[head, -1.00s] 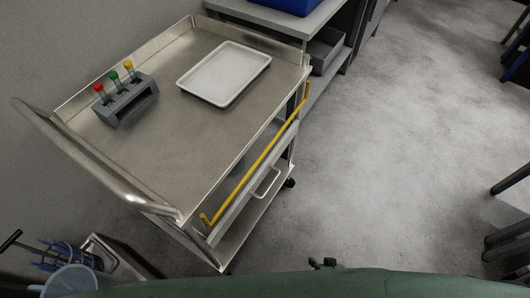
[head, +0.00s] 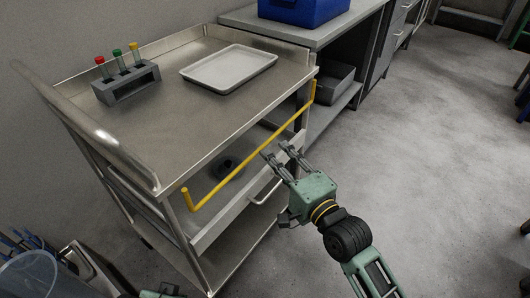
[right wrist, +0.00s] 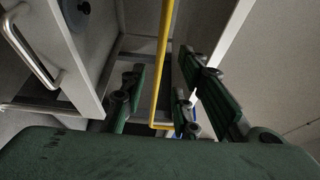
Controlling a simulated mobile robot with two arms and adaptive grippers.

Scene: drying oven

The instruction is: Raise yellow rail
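The yellow rail (head: 255,145) runs along the front side of the steel cart (head: 180,125), below its top tray, with a short upturned end at each side. My right gripper (head: 277,151) is open beside the rail, near its middle, with fingertips toward the cart. In the right wrist view, the rail (right wrist: 164,50) passes through the gap between the open fingers (right wrist: 158,85); contact cannot be made out. A small green and dark part of my left arm shows at the bottom edge of the head view; its fingers cannot be made out.
On the cart top stand a grey tube rack (head: 127,84) with capped tubes and a white tray (head: 229,69). A drawer with a handle (head: 265,190) is below the rail. A bench with a blue bin (head: 300,8) stands behind.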

